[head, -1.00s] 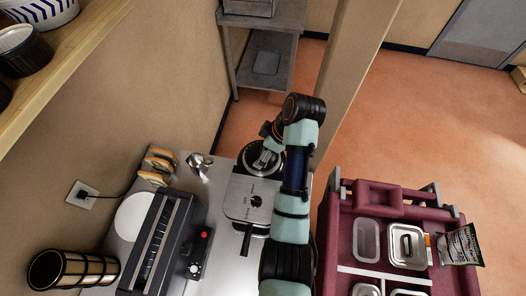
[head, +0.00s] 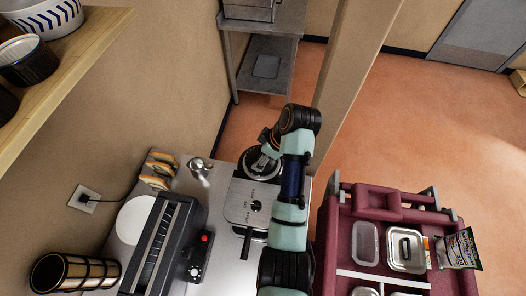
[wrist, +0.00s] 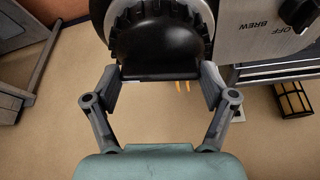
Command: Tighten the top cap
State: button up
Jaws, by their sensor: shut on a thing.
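The coffee machine (head: 250,203) is a steel box on the counter. Its black, ribbed top cap (wrist: 158,42) sits in a pale round rim at the top of the wrist view. My gripper (wrist: 160,76) is shut on the cap, one finger at each side. In the head view, my arm comes in from the front and bends down over the machine's far end, where a round silver and black part (head: 260,163) shows. My fingertips are hidden there by the arm. How tightly the cap sits cannot be told.
The machine's knob, marked OFF and BREW (wrist: 298,12), is close to the right finger. A black toaster-like appliance (head: 165,245), a silver pitcher (head: 200,168) and sandwiches (head: 158,170) stand left. A maroon cart (head: 340,225) with containers is right. A pillar (head: 345,80) rises behind my arm.

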jog(key=m+p, duration=0.2)
jog(key=p, duration=0.1)
jog(key=m+t+p, duration=0.1)
jog(key=m, duration=0.1)
jog(key=shift+s+r+h, duration=0.15)
jog(key=shift+r+h, duration=0.1)
jog(key=shift+h, duration=0.15)
jog(key=m+t+h+p, duration=0.1)
jog(key=m+p, duration=0.2)
jog(key=shift+a+m, duration=0.15)
jog(key=shift+m, duration=0.15)
jog(key=m, duration=0.1)
jog(key=m+h+p, duration=0.1)
jog(key=m, duration=0.1)
jog(key=shift+f+m+t, duration=0.2)
jog(key=shift+m+t, duration=0.1)
jog(key=shift+t, duration=0.1)
jog(key=shift+a+m+h, duration=0.1)
jog(key=shift+m+h, duration=1)
jog(key=shift+m, duration=1.2)
jog(key=o, duration=1)
